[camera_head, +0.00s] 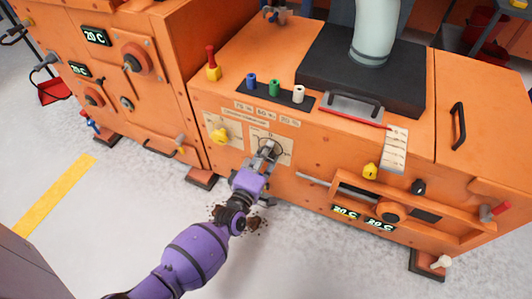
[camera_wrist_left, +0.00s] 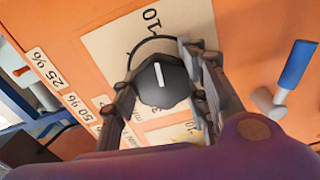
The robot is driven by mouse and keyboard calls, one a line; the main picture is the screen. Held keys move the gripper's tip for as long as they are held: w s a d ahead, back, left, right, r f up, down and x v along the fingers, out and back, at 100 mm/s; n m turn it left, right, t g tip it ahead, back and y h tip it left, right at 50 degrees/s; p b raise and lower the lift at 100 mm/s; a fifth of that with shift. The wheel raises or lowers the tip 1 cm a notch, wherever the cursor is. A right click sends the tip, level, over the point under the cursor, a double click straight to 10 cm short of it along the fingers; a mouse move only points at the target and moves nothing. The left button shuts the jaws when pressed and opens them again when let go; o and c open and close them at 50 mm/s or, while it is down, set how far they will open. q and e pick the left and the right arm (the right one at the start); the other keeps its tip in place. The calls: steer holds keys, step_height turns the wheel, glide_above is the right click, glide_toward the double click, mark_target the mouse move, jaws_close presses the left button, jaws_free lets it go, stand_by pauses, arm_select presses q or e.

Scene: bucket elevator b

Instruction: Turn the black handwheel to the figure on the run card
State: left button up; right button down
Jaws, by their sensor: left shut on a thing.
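The black handwheel (camera_wrist_left: 161,82) is a faceted knob with a white pointer mark, seen in the left wrist view. It sits on a cream dial plate (camera_wrist_left: 110,45) with a curved black line and the figure 10 near the pointer's end of the plate. My left gripper (camera_head: 268,152) is at the orange machine's front, its fingers closed on opposite sides of the handwheel. In the head view the gripper hides most of the knob. A pale card with several lines (camera_head: 396,148) hangs at the machine's top front edge; its writing is too small to read. My right gripper is not in view.
A yellow knob (camera_head: 220,135) on its own plate is left of the gripper. Blue (camera_head: 251,81), green (camera_head: 274,88) and white (camera_head: 299,94) knobs stand above. A blue-handled lever (camera_wrist_left: 296,65) is near the gripper.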

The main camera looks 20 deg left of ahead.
arm_select(q)
steer(key=shift+w+a+r, duration=0.1)
steer(key=shift+w+r, duration=0.05)
steer(key=shift+r, duration=0.2)
steer(key=o, duration=1)
steer(key=shift+o, duration=0.3)
steer(key=shift+f, duration=0.1)
steer(key=s, duration=1.2)
steer(key=shift+a, duration=0.15)
steer(key=shift+m, duration=0.3)
